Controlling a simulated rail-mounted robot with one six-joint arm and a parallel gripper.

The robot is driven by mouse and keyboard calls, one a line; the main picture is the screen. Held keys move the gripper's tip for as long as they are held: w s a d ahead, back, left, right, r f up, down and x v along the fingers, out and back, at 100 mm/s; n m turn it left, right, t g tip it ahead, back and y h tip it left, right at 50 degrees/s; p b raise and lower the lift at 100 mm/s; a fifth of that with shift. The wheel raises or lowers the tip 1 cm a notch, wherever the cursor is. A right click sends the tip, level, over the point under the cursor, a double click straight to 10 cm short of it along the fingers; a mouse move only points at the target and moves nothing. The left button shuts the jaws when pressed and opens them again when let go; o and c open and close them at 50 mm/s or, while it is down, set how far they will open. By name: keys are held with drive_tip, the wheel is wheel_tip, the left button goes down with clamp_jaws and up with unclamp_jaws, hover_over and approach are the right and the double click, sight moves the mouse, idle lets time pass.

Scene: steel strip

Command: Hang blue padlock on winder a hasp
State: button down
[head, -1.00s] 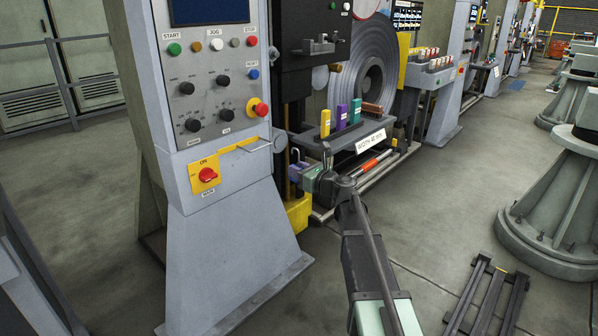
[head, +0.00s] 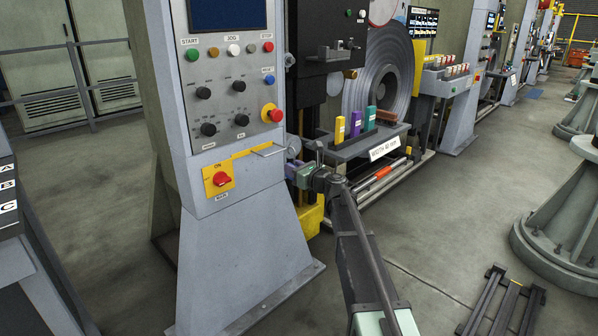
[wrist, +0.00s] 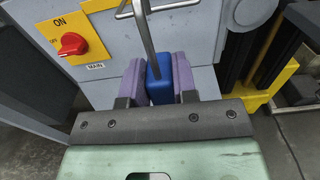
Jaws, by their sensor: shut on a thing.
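In the wrist view a blue padlock (wrist: 159,80) sits upright between the two purple finger pads of my gripper (wrist: 155,82), which is shut on it. Its grey shackle (wrist: 147,38) points up, with its top cut off by the frame. In the head view my gripper (head: 294,170) is at the right edge of the grey control cabinet; the padlock is not clear there. A yellow plate with a red MAIN switch (head: 221,179) is on the cabinet, left of my gripper. A yellow strip with a metal bar (head: 267,150) runs right from it; I cannot make out a separate hasp.
The grey cabinet (head: 240,245) stands close to my gripper. A shelf (head: 362,145) with yellow, purple and teal blocks is behind and right. A yellow post (wrist: 272,82) is right of the padlock. Open floor (head: 450,215) lies right.

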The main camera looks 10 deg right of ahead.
drive_tip(key=x, duration=0.7)
drive_tip(key=shift+w+a, duration=0.2)
drive_tip(key=shift+w, duration=0.1)
idle(0.7)
drive_tip(key=shift+f+b, duration=1.25)
drive_tip(key=shift+f+b, duration=0.4)
drive_tip(key=shift+f, duration=0.2)
